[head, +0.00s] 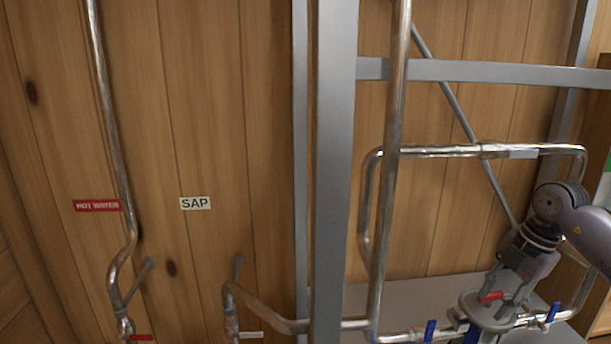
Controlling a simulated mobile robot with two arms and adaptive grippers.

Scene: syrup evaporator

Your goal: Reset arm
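My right gripper (505,297) comes in from the right edge and points down at the lower right. Its two fingers look spread apart, with nothing clearly held between them. A red valve handle (490,297) is right beside the fingers, over a grey round fitting (483,309). I cannot tell whether a finger touches the handle. My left gripper is out of view.
Steel pipes (393,150) and a grey upright post (335,170) stand left of my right arm. Blue valve handles (552,312) sit low around the gripper. HOT WATER (97,205) and SAP (195,203) labels mark the wooden wall.

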